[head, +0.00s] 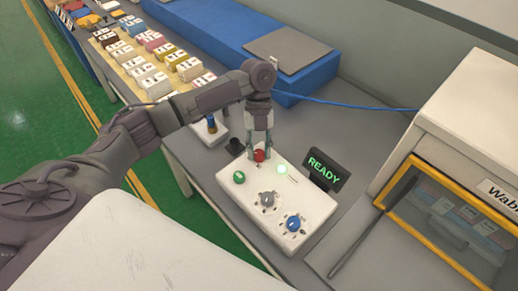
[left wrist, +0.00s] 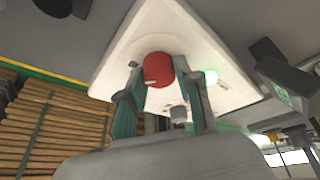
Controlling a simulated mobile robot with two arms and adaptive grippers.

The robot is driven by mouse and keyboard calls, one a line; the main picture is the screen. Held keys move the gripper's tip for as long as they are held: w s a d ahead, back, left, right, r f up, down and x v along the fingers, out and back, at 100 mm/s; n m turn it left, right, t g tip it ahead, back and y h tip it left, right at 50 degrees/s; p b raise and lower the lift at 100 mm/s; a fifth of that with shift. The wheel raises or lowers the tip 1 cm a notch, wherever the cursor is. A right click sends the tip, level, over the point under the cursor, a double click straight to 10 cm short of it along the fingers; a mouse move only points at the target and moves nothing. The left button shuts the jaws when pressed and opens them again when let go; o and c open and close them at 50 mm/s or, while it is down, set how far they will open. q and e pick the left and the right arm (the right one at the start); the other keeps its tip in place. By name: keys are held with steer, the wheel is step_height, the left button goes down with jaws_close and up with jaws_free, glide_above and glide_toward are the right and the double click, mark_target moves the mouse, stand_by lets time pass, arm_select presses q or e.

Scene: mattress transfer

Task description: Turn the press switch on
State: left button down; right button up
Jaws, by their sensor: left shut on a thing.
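The white control box (head: 240,205) lies on the grey table with a red knob (head: 259,156), a green button (head: 239,177), a grey dial (head: 267,199) and a blue dial (head: 293,223). A small lamp (head: 282,170) glows green-white. A dark sign (head: 325,170) beside the box reads READY in green. My left gripper (head: 260,152) points down over the box and is shut on the red knob. In the left wrist view the red knob (left wrist: 158,70) sits between the two fingers of the left gripper (left wrist: 160,85). Which control is the press switch I cannot tell. My right gripper is not in view.
A white machine with a yellow-framed window (head: 385,196) stands at the right. A blue mattress-like block (head: 215,35) with a grey pad (head: 287,48) lies behind. Several small boxes (head: 160,84) line the back left. A small black cup (head: 235,147) stands beside the control box.

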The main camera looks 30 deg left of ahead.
arm_select(q)
steer(key=c, duration=0.8)
jaws_free()
steer(key=v, duration=1.2)
steer(key=shift+s, duration=0.1)
